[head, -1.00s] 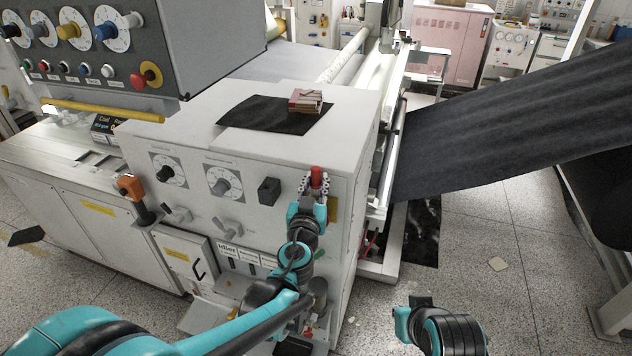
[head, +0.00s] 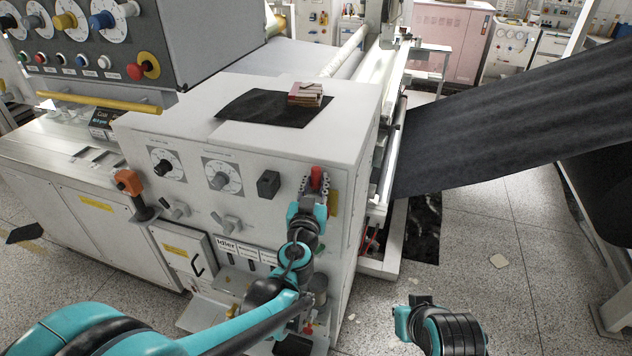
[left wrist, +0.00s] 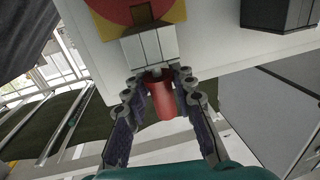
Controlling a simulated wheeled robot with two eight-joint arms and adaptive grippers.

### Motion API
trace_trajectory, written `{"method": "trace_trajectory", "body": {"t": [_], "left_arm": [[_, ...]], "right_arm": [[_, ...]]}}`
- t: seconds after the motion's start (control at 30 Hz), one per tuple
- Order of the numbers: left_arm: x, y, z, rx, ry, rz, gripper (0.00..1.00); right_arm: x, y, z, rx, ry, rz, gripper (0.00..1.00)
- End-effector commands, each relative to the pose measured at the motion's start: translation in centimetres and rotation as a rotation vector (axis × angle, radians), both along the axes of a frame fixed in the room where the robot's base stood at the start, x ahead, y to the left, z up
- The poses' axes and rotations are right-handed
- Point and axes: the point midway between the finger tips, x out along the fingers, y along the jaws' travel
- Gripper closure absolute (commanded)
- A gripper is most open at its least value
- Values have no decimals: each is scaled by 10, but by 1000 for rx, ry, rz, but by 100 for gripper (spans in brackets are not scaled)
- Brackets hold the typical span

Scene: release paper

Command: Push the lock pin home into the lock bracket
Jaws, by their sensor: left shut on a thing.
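The lock pin has a red grip (head: 316,177), which also shows in the left wrist view (left wrist: 163,101). A short bare length of its metal shaft shows between the grip and the pale grey lock bracket (left wrist: 150,47) on the machine's panel. How deep the shaft sits is hidden. My left gripper (head: 315,186) is shut on the red grip, with a finger on each side (left wrist: 160,88). In the head view the gripper covers most of the bracket. My right arm's end (head: 425,318) is low at the right, away from the machine; its fingers cannot be made out.
The white machine cabinet (head: 255,150) has knobs and a dark block (head: 268,184) left of the pin. A yellow plate (head: 333,204) is just right of my left gripper. A dark web (head: 510,130) slopes up at the right; the floor below is mostly clear.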

Motion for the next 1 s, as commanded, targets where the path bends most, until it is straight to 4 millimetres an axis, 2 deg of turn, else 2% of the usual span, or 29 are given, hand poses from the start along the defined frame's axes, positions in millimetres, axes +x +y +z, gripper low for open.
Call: {"method": "trace_trajectory", "body": {"t": [0.57, 0.6, 0.67, 0.7, 1.0], "left_arm": [[0, 0, -16, 0, 0, 0, 100], [0, 0, -15, 0, 0, 0, 70], [0, 0, -14, 0, 0, 0, 54], [0, 0, -14, 0, 0, 0, 50], [0, 0, -14, 0, 0, 0, 50]], "right_arm": [[0, 0, -14, 0, 0, 0, 100], [0, 0, -13, 0, 0, 0, 100], [0, 0, -13, 0, 0, 0, 100], [0, 0, -13, 0, 0, 0, 100], [0, 0, -13, 0, 0, 0, 100]]}}
